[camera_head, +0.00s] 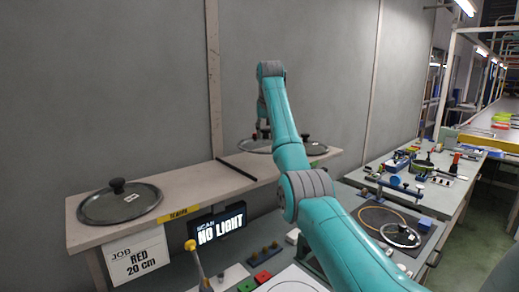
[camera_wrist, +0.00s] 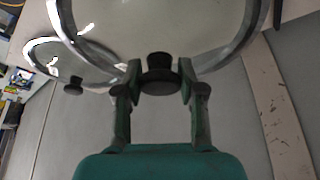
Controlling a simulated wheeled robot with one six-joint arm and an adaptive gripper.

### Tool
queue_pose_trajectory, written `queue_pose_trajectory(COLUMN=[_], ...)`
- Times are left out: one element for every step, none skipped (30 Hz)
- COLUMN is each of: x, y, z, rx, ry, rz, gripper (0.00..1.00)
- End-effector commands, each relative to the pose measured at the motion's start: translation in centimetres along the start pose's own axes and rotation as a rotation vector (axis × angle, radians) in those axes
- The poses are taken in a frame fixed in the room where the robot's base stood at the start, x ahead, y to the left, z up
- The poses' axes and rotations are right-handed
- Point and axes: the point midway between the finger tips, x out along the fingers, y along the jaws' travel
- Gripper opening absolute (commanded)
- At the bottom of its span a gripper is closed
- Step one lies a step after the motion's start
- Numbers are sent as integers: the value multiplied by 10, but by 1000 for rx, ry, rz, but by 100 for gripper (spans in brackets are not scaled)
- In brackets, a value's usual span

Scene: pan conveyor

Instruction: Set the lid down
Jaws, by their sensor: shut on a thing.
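My gripper (camera_head: 262,136) is at the far part of the wall shelf. In the wrist view my gripper (camera_wrist: 160,80) is shut on the black knob of a clear, steel-rimmed lid (camera_wrist: 160,30). This held lid (camera_head: 250,147) is partly hidden by my arm in the head view and appears level, at or just above the shelf. I cannot tell whether it touches. A second lid (camera_head: 314,149) lies right beside it on the shelf and also shows in the wrist view (camera_wrist: 74,60). A third lid (camera_head: 120,207) lies on the shelf's near left end.
The shelf (camera_head: 190,190) has a bare stretch between a dark divider strip (camera_head: 237,169) and the left lid. Below are a "NO LIGHT" scan sign (camera_head: 219,228) and a "RED 20 cm" job card (camera_head: 139,257).

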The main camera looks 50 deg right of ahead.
Motion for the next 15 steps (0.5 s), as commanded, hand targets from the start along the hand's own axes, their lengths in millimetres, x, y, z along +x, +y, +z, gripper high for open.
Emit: queue_pose_trajectory(x=[6,9,12,14,15,17,18,20,22,25,28,33,37,41,45], y=[0,0,0,0,0,0,0,0,0,0,0,0,0,0,0], z=[3,4,6,6,7,8,8,9,10,11,13,15,17,19,21], rx=[0,0,0,0,0,0,0,0,0,0,0,0,0,0,0], ry=[2,2,2,2,3,3,3,3,2,2,2,1,1,1,1], rz=[0,0,0,0,0,0,0,0,0,0,0,0,0,0,0], gripper=[0,0,0,0,0,0,0,0,0,0,0,0,0,0,0])
